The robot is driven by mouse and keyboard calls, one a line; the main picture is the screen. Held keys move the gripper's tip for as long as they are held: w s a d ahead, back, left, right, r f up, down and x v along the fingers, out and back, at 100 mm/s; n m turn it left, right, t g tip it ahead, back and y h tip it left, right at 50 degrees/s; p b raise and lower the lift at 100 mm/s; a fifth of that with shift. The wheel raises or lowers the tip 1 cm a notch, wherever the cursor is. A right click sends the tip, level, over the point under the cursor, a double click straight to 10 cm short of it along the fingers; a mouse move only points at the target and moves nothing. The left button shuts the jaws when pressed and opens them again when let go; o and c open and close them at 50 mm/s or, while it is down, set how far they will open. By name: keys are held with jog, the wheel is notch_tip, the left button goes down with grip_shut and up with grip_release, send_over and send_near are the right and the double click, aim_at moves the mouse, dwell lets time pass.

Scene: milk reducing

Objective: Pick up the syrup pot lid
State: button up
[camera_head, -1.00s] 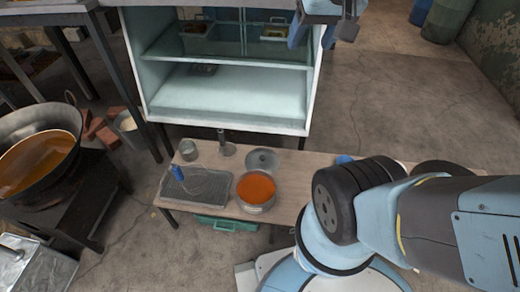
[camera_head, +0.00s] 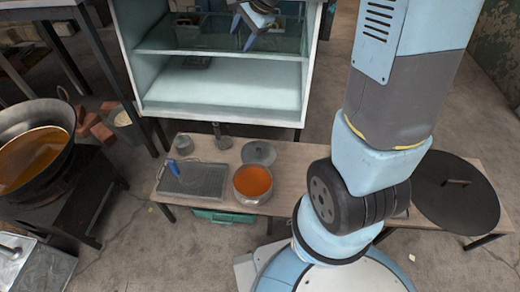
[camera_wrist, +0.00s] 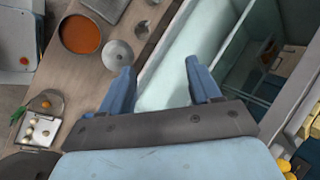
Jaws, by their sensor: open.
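A round grey metal lid with a small centre knob (camera_head: 259,153) lies flat on the low wooden table, just behind a metal pot of orange syrup (camera_head: 252,186). In the wrist view the lid (camera_wrist: 117,55) lies ahead of the left finger, and the pot (camera_wrist: 81,34) is left of it. My gripper (camera_head: 243,32) hangs in front of the cabinet's upper part, well away from the lid. In the wrist view its two blue fingers (camera_wrist: 158,70) are apart, with nothing between them.
A wire-rack tray (camera_head: 195,181) and a small metal cup (camera_head: 183,144) stand left of the pot. The glass-shelved cabinet (camera_head: 220,117) rises behind the table (camera_head: 290,158). A large dark lid with a handle (camera_head: 440,207) lies at the table's right.

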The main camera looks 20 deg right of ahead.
jog(key=w+f+m, duration=0.5)
jog(key=w+f, duration=0.2)
jog(key=f, duration=0.4)
jog(key=m+g+h, duration=0.3)
jog(key=m+h, duration=0.1)
jog(key=m, duration=1)
send_near(259, 150)
notch_tip(259, 150, down, 3)
jog(key=shift+s+f, duration=0.1)
jog(key=shift+s, duration=0.05)
jog(key=shift+w+a+f, duration=0.1)
jog(key=shift+w+f, duration=0.1)
jog(key=shift+f, duration=0.8)
jog(key=shift+w+a+f, duration=0.1)
jog(key=shift+w+f, duration=0.1)
jog(key=shift+f, duration=0.8)
jog(key=shift+w+a+f, duration=0.1)
jog(key=shift+w+f, duration=0.05)
jog(key=shift+f, duration=0.8)
jog(key=shift+c, duration=0.3)
jog(key=c, duration=1.1)
